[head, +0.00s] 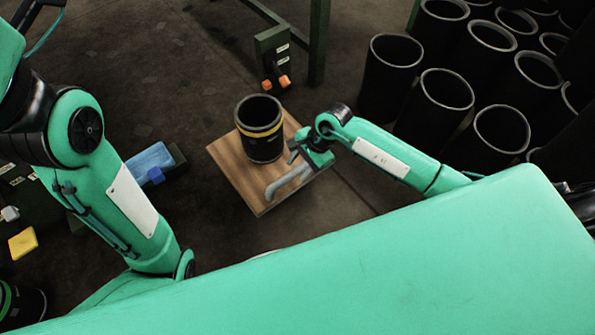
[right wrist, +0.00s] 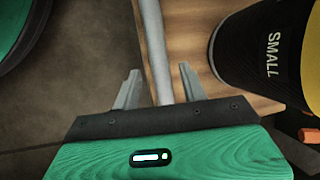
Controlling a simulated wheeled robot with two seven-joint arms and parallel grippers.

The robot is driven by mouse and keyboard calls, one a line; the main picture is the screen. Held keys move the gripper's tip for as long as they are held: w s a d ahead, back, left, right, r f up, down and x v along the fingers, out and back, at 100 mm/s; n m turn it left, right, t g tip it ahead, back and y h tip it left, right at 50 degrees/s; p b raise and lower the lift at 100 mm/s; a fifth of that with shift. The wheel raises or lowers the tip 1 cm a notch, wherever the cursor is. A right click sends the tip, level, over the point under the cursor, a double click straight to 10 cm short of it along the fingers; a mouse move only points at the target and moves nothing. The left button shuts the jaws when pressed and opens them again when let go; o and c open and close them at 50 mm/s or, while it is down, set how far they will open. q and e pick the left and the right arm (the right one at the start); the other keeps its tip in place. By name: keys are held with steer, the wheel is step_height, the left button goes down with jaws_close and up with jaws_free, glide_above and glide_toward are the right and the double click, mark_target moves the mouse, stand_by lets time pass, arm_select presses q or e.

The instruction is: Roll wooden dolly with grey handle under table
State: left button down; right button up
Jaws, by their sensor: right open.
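The wooden dolly (head: 232,163) is a square board on the dark floor, turned at an angle. Its grey handle (head: 285,182) is a bent bar at the near right edge. A black sleeve (head: 261,143) with a yellow band stands upright on the board. In the right wrist view, this sleeve (right wrist: 248,45) reads "SMALL". My right gripper (head: 297,155) is over the board's right side beside the handle. In the right wrist view, its fingers (right wrist: 159,84) are apart, with the grey handle (right wrist: 155,45) running between them; contact is not visible. My left gripper is out of view.
Green table-like legs (head: 319,40) stand at the top, with a dark box with orange knobs (head: 273,55) beside them. Several black sleeves (head: 390,80) crowd the upper right. A blue item (head: 151,160) and a yellow block (head: 23,243) lie left.

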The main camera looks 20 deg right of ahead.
steer(key=shift+a+f, duration=0.3)
steer(key=shift+f, duration=0.35)
jaws_close()
steer(key=shift+w, duration=0.1)
